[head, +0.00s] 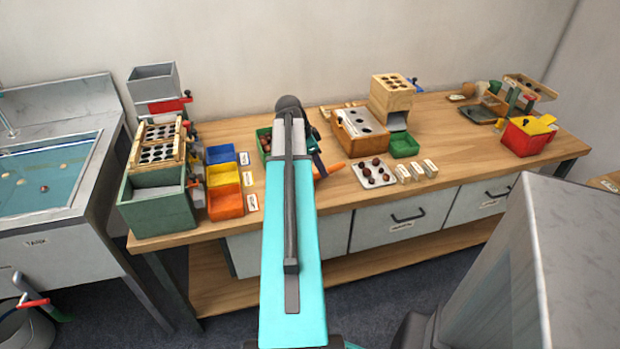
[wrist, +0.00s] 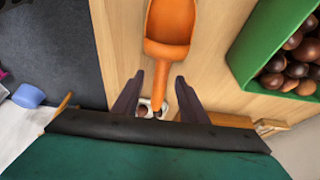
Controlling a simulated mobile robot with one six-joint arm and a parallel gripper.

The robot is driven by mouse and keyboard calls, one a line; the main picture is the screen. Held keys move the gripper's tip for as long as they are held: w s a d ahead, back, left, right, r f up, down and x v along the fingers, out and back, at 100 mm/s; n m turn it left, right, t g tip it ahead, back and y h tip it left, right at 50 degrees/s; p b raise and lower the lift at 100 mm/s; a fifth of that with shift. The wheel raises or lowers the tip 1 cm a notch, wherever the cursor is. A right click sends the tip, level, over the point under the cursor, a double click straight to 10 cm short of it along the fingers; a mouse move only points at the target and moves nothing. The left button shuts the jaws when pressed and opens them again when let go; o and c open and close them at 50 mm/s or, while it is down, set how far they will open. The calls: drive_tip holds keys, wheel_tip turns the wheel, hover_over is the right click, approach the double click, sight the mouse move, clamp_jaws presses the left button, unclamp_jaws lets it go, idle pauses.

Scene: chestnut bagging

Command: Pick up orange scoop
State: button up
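The orange scoop (wrist: 170,25) lies on the wooden bench top in the wrist view, its bowl toward the top edge and its handle pointing down toward me. My gripper (wrist: 159,76) is open, with one dark finger on each side of the handle and a gap on both sides. I cannot tell how far the fingertips are above the bench.
A green bin of chestnuts (wrist: 240,58) stands close to the right of the scoop. A white tray of chestnuts (head: 362,182) and small labelled blocks lie farther right on the bench (head: 450,140). Blue, yellow and orange bins (head: 226,206) stand to the left.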

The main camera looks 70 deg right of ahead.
drive_tip(key=shift+x, duration=2.05)
drive_tip(key=shift+w+d, duration=0.1)
clamp_jaws()
